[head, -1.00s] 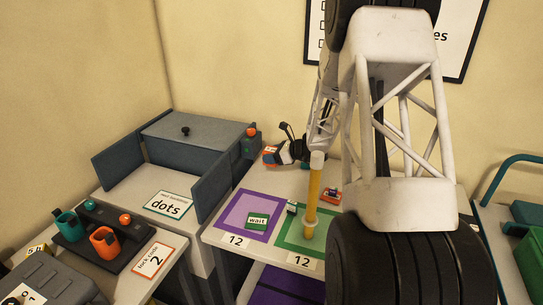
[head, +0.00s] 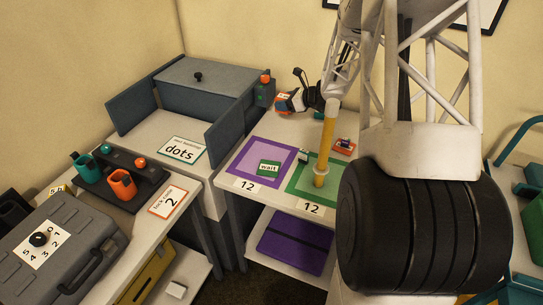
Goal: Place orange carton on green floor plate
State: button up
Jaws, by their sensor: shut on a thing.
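My gripper (head: 303,100) is at the back of the middle table, beyond the floor plates, and is shut on the orange carton (head: 284,98). The fingers partly cover the carton, and I cannot tell whether it touches the table. The green floor plate (head: 299,186) lies at the table's front, labelled 12, nearer to the camera and right of the carton. A yellow rod (head: 328,145) with a ring at its foot hides part of this plate, and my arm covers its right side.
A purple plate (head: 240,165) beside the green one bears a green block (head: 269,168) marked "wait". A small white-and-green block (head: 303,156) and a red-orange item (head: 344,146) are near the green plate's back edge. A grey box with open doors (head: 200,85) stands left.

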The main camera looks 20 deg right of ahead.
aim_at(276, 99)
jog(key=shift+m+t+h, duration=0.5)
jog(key=shift+t+h, duration=0.1)
jog(key=shift+h, duration=0.1)
jog(key=shift+a+r, duration=1.6)
jog(key=shift+a, duration=0.05)
jog(key=shift+s+a+r+m+t+h, duration=1)
jog(key=shift+s+a+m+h, duration=0.8)
jog(key=shift+s+a, duration=2.25)
jog(key=s+a+f, duration=0.1)
jog(key=s+f, duration=0.2)
jog(key=s, duration=0.5)
jog(key=s+a+f, duration=0.1)
jog(key=s+f, duration=0.2)
jog(key=s, duration=0.6)
jog(key=s+a+f, duration=0.1)
jog(key=s+f, duration=0.2)
jog(key=s, duration=0.5)
jog(key=shift+s+a+f+y, duration=0.25)
jog(key=shift+a+f+y, duration=0.05)
jog(key=w, duration=0.5)
jog(key=w+d+f, duration=0.1)
jog(key=w, duration=0.4)
jog(key=w+d, duration=0.1)
jog(key=w, duration=0.4)
jog(key=shift+f, duration=0.2)
